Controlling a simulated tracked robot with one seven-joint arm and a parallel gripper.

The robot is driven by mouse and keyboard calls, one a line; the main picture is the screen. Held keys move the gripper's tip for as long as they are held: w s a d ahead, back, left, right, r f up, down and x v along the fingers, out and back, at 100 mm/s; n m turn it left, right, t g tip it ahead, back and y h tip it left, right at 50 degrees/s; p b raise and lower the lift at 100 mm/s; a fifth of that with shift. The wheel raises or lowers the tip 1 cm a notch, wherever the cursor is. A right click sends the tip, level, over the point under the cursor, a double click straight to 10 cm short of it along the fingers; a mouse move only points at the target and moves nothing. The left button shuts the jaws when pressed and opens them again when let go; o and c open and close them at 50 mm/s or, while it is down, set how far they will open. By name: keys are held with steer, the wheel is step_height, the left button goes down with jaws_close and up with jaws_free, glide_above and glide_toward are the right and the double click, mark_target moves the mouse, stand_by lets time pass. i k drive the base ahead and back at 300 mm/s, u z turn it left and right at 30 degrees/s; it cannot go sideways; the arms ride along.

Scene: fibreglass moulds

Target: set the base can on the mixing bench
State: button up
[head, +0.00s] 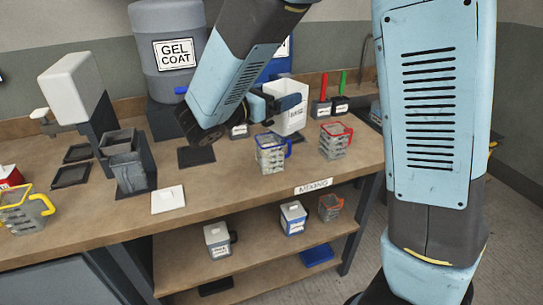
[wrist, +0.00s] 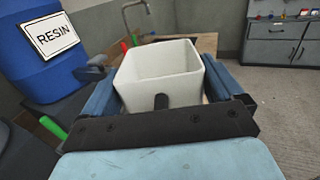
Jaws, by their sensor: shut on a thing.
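The base can (head: 286,110) is a white, square, open-topped container with a small label on its front. My gripper (head: 290,103) is shut on it, above the back part of the mixing bench (head: 240,190). The can looks upright, and I cannot tell whether its bottom touches the bench top. In the wrist view the can (wrist: 160,75) sits between the two blue fingers of my gripper, and the inside that shows is plain white. The bench carries a MIXING label (head: 313,187) on its front edge.
A blue-rimmed jug (head: 270,155) and a red-rimmed jug (head: 335,140) stand in front of the can. Bins with red and green sticks (head: 330,105) stand to its right. A gel coat drum (head: 168,50) and a resin drum (wrist: 50,45) stand behind. The front middle is clear.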

mark_target(210, 185)
steer(key=k, duration=1.5)
